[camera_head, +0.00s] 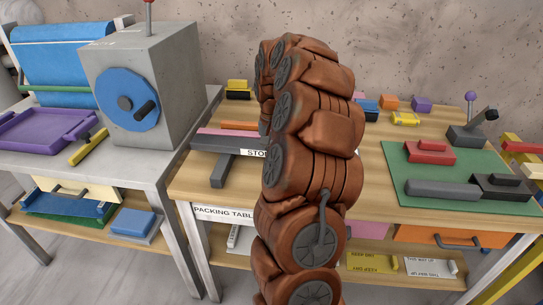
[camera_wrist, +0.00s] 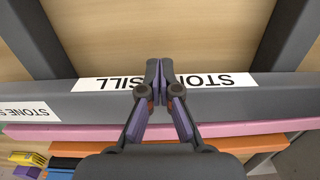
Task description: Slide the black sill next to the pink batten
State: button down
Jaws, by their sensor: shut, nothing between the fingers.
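The black sill (camera_wrist: 90,102), a long dark grey bar with white lettered labels, runs across the wrist view. It also shows left of my arm in the head view (camera_head: 203,143). The pink batten (camera_wrist: 240,128) runs alongside it, with its long edge close to the sill's. No gap shows between them in the wrist view, but I cannot tell whether they touch. My gripper (camera_wrist: 160,70) is shut and empty. Its tips reach across the sill to the side away from the batten; contact is unclear. My arm hides the gripper and the bars' right part in the head view.
Dark bars (camera_wrist: 287,35) stretch away from the sill at both sides, with bare wood between. An orange strip (camera_head: 240,125) lies beyond the batten. A green mat (camera_head: 440,165) with red and grey blocks is at right. A grey machine (camera_head: 170,80) stands at left.

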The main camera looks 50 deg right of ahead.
jog(key=shift+a, duration=0.15)
jog(key=shift+s+a+f+b, duration=0.1)
jog(key=shift+s+a+b, duration=0.2)
jog(key=shift+a+b, duration=0.15)
jog(key=shift+s+a+b, duration=0.7)
jog(key=shift+s+a, duration=0.05)
jog(key=shift+a, duration=0.25)
notch_tip(320, 180, up, 10)
jog(key=shift+b, duration=0.35)
jog(key=shift+a, duration=0.1)
